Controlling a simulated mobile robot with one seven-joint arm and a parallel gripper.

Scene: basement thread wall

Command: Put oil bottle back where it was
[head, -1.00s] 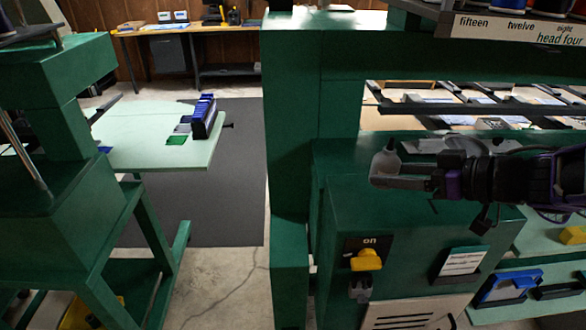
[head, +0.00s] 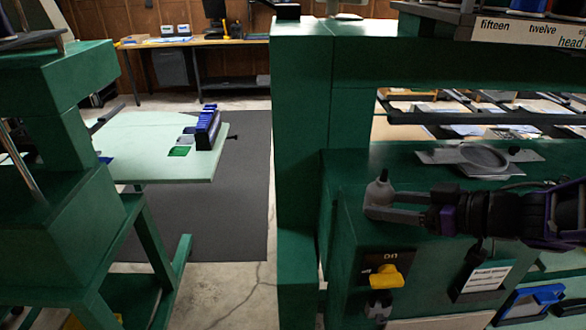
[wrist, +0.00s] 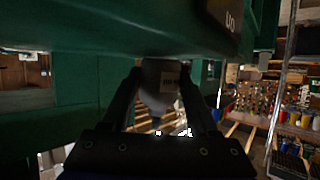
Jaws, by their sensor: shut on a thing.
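The oil bottle (head: 380,189) is a small pale grey bottle with a dark spout tip. In the head view it stands upright between the fingertips of my gripper (head: 378,204), which is shut on it. The gripper hides part of the bottle. It is in front of the green machine body, above the yellow switch; I cannot tell whether its base touches anything. In the wrist view the bottle (wrist: 161,85), with a small label, sits between my two dark fingers (wrist: 160,88). A grey round dish on a flat plate (head: 482,157) lies on the green machine ledge behind my arm.
The green machine column (head: 300,150) rises left of my gripper. Below are a yellow switch (head: 385,277) marked "on" and a white card in a holder (head: 487,278). A pale green table (head: 150,150) stands at left. The dark floor mat (head: 240,190) is clear.

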